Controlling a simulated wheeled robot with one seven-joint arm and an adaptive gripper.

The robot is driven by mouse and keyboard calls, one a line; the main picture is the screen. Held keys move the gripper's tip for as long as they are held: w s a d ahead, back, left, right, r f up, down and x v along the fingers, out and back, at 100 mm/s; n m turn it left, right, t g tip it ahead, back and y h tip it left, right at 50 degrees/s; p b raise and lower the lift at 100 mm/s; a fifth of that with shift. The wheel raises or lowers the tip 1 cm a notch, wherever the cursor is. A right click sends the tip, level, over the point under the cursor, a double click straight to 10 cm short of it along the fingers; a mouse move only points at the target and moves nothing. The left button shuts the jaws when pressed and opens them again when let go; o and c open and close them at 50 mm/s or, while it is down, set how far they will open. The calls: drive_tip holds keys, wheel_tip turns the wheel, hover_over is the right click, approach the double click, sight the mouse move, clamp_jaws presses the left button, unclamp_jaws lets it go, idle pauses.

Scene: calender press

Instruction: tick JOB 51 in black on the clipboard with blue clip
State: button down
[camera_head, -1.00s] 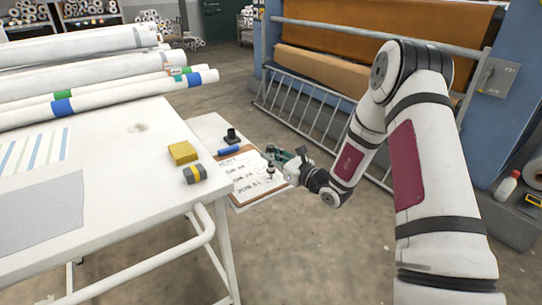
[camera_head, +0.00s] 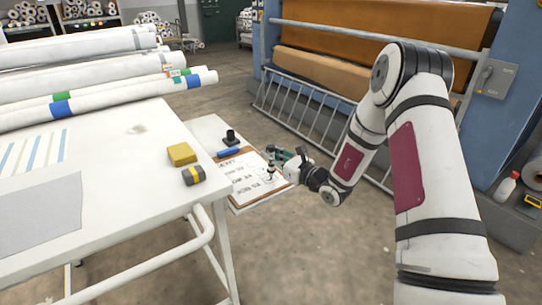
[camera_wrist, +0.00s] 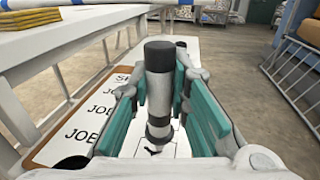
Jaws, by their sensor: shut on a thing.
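My gripper (camera_head: 274,161) is over the sheet's right side. Its teal fingers are shut on a marker (camera_wrist: 158,90) with a grey-white body and black top. The marker is upright, tip down, over a box outline on the sheet. I cannot tell whether the tip touches.
A black holder (camera_head: 231,137) stands just beyond the blue clip. The machine's railing (camera_head: 320,118) stands behind my arm. Open floor lies in front.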

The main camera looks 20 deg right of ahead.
drive_tip(key=shift+w+d, duration=0.15)
drive_tip(key=shift+w, duration=0.05)
drive_tip(key=shift+w+d, duration=0.15)
drive_tip(key=shift+w, duration=0.1)
idle(0.6)
idle(0.5)
drive_tip(key=shift+r+p, duration=1.85)
drive_tip(key=shift+r, duration=1.15)
